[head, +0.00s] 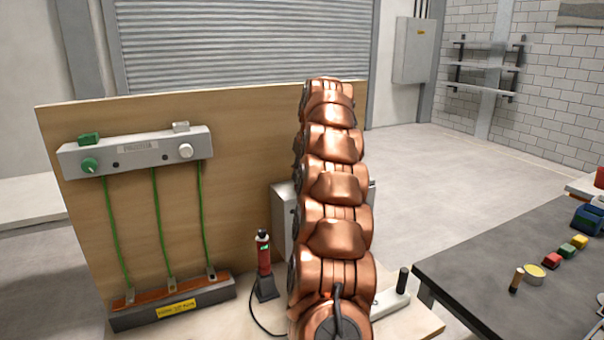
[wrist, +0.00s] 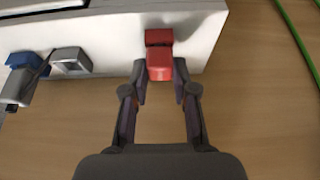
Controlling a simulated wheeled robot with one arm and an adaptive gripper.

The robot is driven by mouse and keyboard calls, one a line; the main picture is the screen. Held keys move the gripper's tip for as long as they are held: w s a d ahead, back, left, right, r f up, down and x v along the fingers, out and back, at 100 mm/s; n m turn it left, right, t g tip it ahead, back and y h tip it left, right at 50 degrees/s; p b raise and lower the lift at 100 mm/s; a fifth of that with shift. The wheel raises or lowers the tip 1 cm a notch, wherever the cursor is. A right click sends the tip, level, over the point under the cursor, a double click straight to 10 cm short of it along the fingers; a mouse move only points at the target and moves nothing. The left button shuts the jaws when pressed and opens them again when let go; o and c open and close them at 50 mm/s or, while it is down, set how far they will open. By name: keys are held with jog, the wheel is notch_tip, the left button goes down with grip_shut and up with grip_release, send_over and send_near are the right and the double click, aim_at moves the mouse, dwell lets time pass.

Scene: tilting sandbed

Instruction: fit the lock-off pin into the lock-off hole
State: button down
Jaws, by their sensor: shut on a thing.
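In the wrist view my gripper (wrist: 160,78) has its two fingertips on either side of a red block-like piece (wrist: 160,62) and is shut on it. The red piece is at the edge of a pale grey box (wrist: 110,35), with a darker red part directly behind it. I cannot tell whether this red piece is the lock-off pin or a part of the box. No lock-off hole can be made out. In the head view the grey box (head: 282,205) is mostly hidden behind my copper arm, and my gripper is hidden too.
A blue fitting (wrist: 28,62) and a grey fitting (wrist: 70,58) sit beside the red piece. A wooden board (head: 240,140) stands behind, with green cables (head: 157,220) at left. A red-and-black device (head: 263,255) stands near my arm. A dark table (head: 500,245) is at right.

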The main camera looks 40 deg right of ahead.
jog(key=shift+f, duration=0.15)
jog(key=shift+c, duration=1.8)
grip_release()
jog(key=shift+r+p, duration=2.5)
jog(key=shift+r, duration=1.6)
